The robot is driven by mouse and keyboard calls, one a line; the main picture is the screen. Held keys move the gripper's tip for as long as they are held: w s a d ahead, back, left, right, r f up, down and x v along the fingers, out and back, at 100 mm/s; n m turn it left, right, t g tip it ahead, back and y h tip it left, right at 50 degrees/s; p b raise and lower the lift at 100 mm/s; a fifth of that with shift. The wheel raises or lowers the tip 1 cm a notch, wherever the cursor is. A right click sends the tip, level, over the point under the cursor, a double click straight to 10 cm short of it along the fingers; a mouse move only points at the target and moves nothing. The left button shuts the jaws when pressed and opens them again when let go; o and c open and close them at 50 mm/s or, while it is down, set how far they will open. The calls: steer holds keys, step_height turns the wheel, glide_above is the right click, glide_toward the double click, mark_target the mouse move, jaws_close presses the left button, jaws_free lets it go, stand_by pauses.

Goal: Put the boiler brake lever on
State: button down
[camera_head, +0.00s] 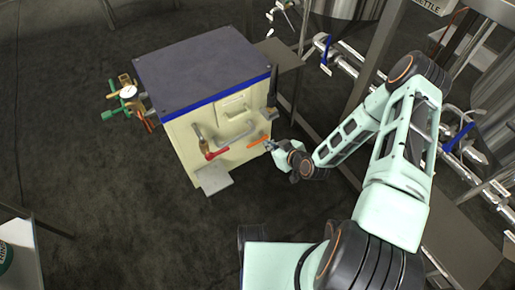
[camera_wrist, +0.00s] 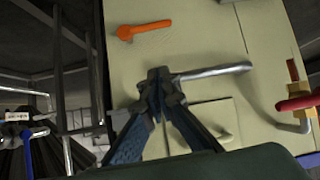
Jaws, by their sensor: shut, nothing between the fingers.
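The boiler (camera_head: 185,128) is a cream box with a dark top and a blue band. Its front carries an orange lever (camera_head: 259,141) and a red-handled lever (camera_head: 216,154). In the wrist view, the orange lever (camera_wrist: 140,29) is at upper left, above my gripper (camera_wrist: 158,78). A silver bar-shaped lever (camera_wrist: 218,72) reaches right from beside my fingertips; I cannot tell whether they touch it. No label shows which lever is the brake. My gripper is shut and empty, fingertips together. In the head view, my gripper (camera_head: 271,146) is at the boiler's right front edge, close to the orange lever.
The red lever (camera_wrist: 299,103) and a bent pipe are at right in the wrist view. A gauge with green-handled valves (camera_head: 128,95) projects from the boiler's left side. Steel tanks (camera_head: 345,8) and pipes with blue valve handles stand behind and right.

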steer(key=shift+s+a+f+m, duration=0.15)
steer(key=shift+s+f+m, duration=0.05)
steer(key=shift+f+m, duration=0.4)
steer(key=b, duration=0.4)
glide_above(256, 143)
steer(key=s, duration=0.3)
step_height(256, 143, down, 6)
steer(key=shift+w+f+b, duration=0.15)
steer(key=shift+f+b, duration=0.3)
steer(key=shift+f, duration=0.45)
steer(key=shift+w+f+b, duration=0.15)
steer(key=shift+f+b, duration=0.3)
steer(key=shift+f, duration=0.45)
steer(key=shift+s+t, duration=0.15)
steer(key=shift+t, duration=0.15)
